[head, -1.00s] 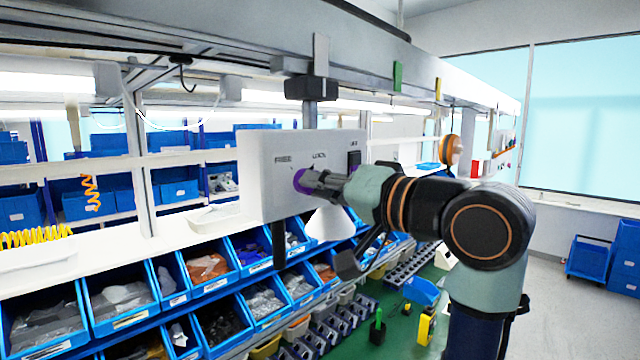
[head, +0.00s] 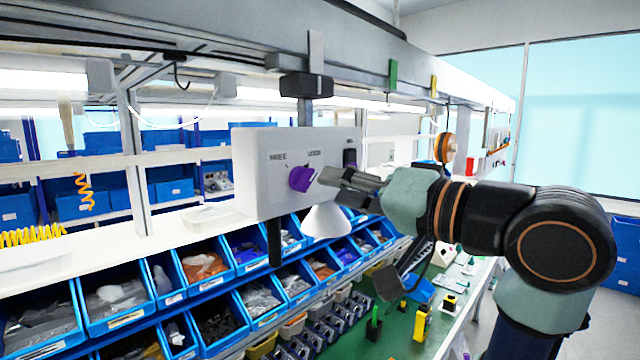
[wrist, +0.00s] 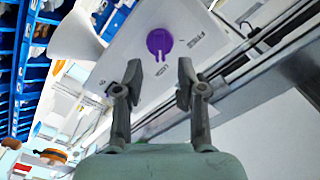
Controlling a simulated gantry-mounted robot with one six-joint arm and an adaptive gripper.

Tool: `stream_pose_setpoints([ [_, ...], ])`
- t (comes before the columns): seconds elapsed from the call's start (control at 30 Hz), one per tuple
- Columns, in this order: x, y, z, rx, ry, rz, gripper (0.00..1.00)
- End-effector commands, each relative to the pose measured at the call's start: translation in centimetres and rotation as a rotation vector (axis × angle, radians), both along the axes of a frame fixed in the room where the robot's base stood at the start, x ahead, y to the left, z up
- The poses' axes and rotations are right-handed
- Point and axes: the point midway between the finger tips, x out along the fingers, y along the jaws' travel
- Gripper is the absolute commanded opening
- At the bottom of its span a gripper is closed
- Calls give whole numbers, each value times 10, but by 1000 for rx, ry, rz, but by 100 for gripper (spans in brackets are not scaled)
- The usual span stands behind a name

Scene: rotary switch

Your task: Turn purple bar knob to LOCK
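The purple bar knob (head: 301,179) sits on the front of a pale panel box (head: 262,150). It also shows in the wrist view (wrist: 159,42), beyond my fingertips. There its pale slit runs from the knob's middle toward the middle label, which looks like LOCK (wrist: 154,75), but the small print is blurred. In the head view the middle label (head: 314,153) is above and right of the knob. My gripper (head: 328,179) is just right of the knob. The wrist view shows the fingers (wrist: 159,78) spread, with nothing between them and a gap to the knob.
A black part (head: 349,158) is at the panel's right side. Blue bins (head: 222,318) with loose parts fill the rack below the panel. Open air lies right of the panel, around my arm.

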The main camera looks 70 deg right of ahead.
Motion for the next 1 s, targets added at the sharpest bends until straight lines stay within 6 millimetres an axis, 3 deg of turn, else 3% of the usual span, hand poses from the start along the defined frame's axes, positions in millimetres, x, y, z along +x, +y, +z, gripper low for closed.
stream_pose_setpoints([
  [0.1,-29,10,0,-3,0,-6,40],
  [0.3,-56,22,0,-1,0,-1,40],
  [1.0,-59,24,0,1,1,0,40],
])
